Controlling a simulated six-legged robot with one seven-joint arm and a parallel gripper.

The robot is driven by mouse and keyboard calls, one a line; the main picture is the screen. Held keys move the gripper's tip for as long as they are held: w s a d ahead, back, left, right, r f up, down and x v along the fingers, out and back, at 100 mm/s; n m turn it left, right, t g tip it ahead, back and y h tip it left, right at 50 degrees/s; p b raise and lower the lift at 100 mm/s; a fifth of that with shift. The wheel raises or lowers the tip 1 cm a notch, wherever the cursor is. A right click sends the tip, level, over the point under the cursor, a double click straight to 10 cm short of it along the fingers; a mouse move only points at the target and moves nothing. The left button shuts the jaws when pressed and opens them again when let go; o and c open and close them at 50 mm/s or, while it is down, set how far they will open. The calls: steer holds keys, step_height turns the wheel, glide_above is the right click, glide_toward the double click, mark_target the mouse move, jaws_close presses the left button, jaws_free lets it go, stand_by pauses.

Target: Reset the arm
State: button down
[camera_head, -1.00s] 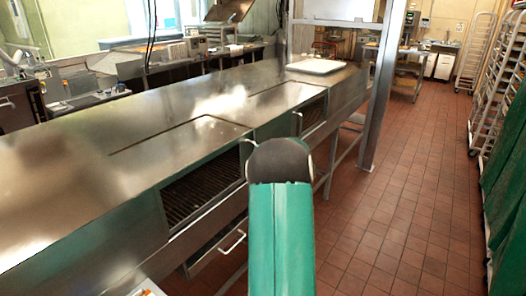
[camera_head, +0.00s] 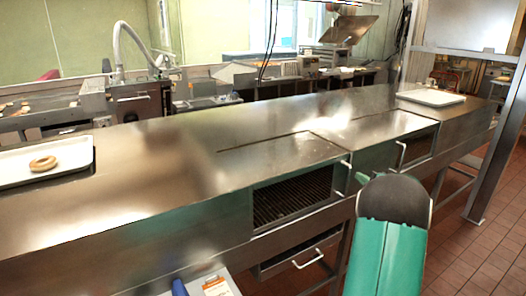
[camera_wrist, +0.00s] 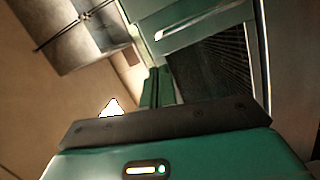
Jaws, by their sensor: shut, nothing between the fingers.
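My arm shows in the head view as a teal link (camera_head: 388,255) with a dark rounded joint at its top. It stands in front of the steel counter (camera_head: 180,160). My gripper (camera_wrist: 158,86) shows in the wrist view as narrow teal fingers beyond a dark bar. The fingers are together with nothing between them. Beyond them are a steel panel and a dark slatted opening (camera_wrist: 212,70), seen tilted. In the head view the gripper is mostly hidden behind the dark joint.
A white tray (camera_head: 75,170) with a bagel (camera_head: 43,164) on it lies at the left of the counter. Another white tray (camera_head: 430,97) lies at the far right end. A steel post (camera_head: 500,150) stands at right. Tiled floor (camera_head: 490,245) is open at lower right.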

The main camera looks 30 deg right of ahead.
steer(key=w+a+r+m+g+h, duration=0.1)
steer(key=w+a+r+m+h, duration=0.3)
steer(key=a+r, duration=0.45)
steer(key=s+a+r+m+g, duration=0.1)
steer(key=a+r+m+g, duration=0.15)
steer(key=a, duration=0.45)
steer(key=s+a+r+m+g, duration=0.1)
steer(key=a+r+m, duration=0.15)
steer(key=a, duration=0.35)
steer(key=s+a+f+m+g+y, duration=0.1)
steer(key=s+a+f+g+y, duration=0.1)
steer(key=s+a, duration=0.6)
steer(key=s+a+f+m+g+y, duration=0.2)
steer(key=s+a, duration=0.6)
steer(key=a, duration=0.6)
steer(key=s+a+f+m+g+y, duration=0.1)
steer(key=s+a+f+g+y, duration=0.2)
steer(key=s+a+f, duration=0.2)
steer(key=s+a, duration=0.3)
steer(key=a, duration=0.3)
steer(key=shift+s+a+f+m, duration=0.2)
steer(key=shift+a+f+m, duration=0.05)
steer(key=shift+m, duration=0.05)
